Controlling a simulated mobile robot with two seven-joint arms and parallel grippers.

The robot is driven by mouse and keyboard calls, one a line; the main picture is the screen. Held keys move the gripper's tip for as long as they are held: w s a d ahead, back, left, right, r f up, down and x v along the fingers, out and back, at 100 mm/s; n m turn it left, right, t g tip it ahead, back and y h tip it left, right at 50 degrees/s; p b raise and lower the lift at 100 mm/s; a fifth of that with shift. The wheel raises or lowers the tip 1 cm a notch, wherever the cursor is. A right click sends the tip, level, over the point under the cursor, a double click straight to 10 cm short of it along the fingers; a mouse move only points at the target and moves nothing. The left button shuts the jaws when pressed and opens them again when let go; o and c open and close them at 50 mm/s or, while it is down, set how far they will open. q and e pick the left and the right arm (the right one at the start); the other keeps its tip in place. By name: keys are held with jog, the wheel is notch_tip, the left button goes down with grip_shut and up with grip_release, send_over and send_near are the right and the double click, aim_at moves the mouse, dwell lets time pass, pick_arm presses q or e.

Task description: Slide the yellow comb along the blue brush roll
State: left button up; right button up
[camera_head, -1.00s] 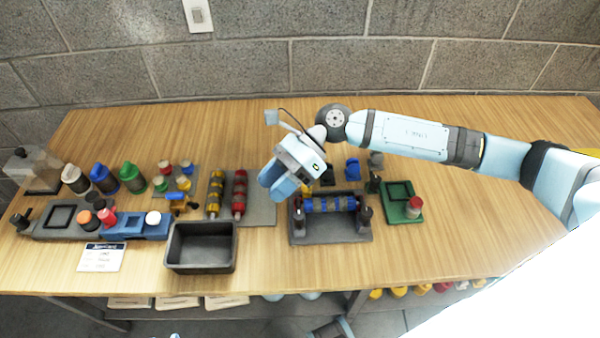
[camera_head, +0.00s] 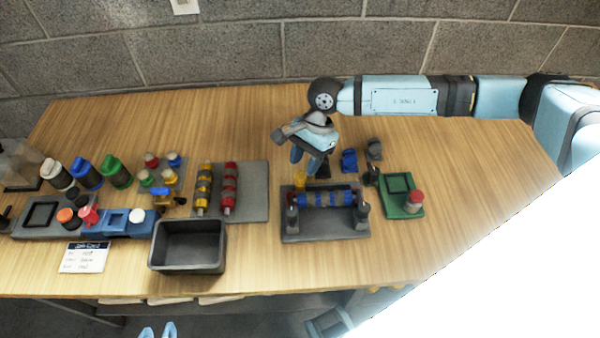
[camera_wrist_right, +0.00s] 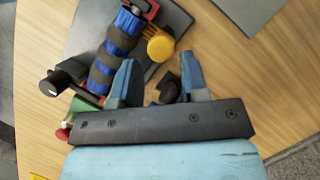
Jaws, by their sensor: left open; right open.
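The blue brush roll (camera_head: 327,198) with dark bands lies across a grey stand. It shows at the upper left of the right wrist view (camera_wrist_right: 107,68). The yellow comb (camera_head: 299,179) is at the roll's left end on the far side; its rounded yellow part shows beside the roll in the right wrist view (camera_wrist_right: 159,46). My right gripper (camera_head: 307,162) is open and empty, just behind and above the comb. In the wrist view its fingertips (camera_wrist_right: 158,72) are apart, short of the comb. My left gripper (camera_head: 158,331) is open at the bottom edge, in front of the table.
The grey stand (camera_head: 325,233) has dark knobs at its front. A green block with a red knob (camera_head: 414,197) stands right of it. Yellow and red rolls (camera_head: 229,190) and a dark bin (camera_head: 188,268) are to the left. The far right tabletop is clear.

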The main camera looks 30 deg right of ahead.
aim_at(300, 174)
jog(key=shift+x, duration=2.25)
jog(key=shift+c, duration=0.3)
grip_shut()
jog(key=s+d, duration=0.1)
jog(key=d, duration=0.2)
jog(key=s+d+b, duration=0.1)
jog(key=s+d, duration=0.1)
jog(key=d, duration=0.1)
jog(key=s+d+b, duration=0.1)
jog(key=d, duration=0.2)
jog(key=shift+s+d, duration=0.25)
jog(key=shift+s, duration=0.1)
jog(key=shift+o, duration=0.3)
grip_release()
